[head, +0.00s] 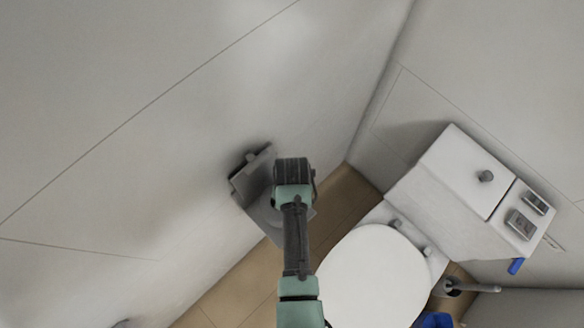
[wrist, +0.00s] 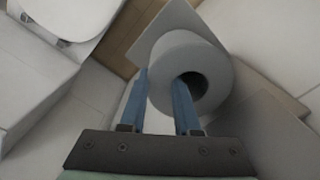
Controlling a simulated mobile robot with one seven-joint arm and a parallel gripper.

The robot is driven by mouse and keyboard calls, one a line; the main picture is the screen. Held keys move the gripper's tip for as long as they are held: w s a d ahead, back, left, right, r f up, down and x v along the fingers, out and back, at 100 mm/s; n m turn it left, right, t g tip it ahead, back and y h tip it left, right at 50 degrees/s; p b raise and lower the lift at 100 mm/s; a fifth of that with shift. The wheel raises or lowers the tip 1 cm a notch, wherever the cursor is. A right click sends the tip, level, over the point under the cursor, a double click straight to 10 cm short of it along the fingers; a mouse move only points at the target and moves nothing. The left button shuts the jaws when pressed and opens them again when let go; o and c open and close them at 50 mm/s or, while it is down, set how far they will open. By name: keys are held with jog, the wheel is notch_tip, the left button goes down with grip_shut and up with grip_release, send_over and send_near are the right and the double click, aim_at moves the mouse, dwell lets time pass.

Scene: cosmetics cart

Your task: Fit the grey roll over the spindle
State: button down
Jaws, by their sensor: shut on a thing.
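The grey roll (wrist: 168,60) is in the wrist view, with its open hole facing my gripper and a flat loose sheet at its far side. My gripper (wrist: 163,90) is shut on the roll's wall, one blue finger inside the hole and the other outside on the left. In the head view my gripper (head: 293,180) is close to the wall, with part of the roll and its sheet (head: 264,215) showing below and left of it. A dark grey wall holder (head: 250,172) is just left of my gripper. Its spindle cannot be made out clearly, nor whether the roll touches it.
A white toilet with a closed lid (head: 372,277) and a cistern (head: 455,190) stands at the right. A toilet brush (head: 470,288) and a blue object (head: 437,320) are beside it. Brown floor (head: 345,205) shows between wall and toilet. The left wall is mostly bare.

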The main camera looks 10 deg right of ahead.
jog(key=shift+f+b, duration=1)
jog(key=shift+f, duration=0.5)
jog(key=c, duration=0.5)
grip_release()
jog(key=shift+c, duration=0.2)
jog(key=shift+r, duration=0.1)
notch_tip(320, 180, up, 11)
jog(key=shift+r+p, duration=0.15)
jog(key=shift+p, duration=0.15)
jog(key=shift+r, duration=0.75)
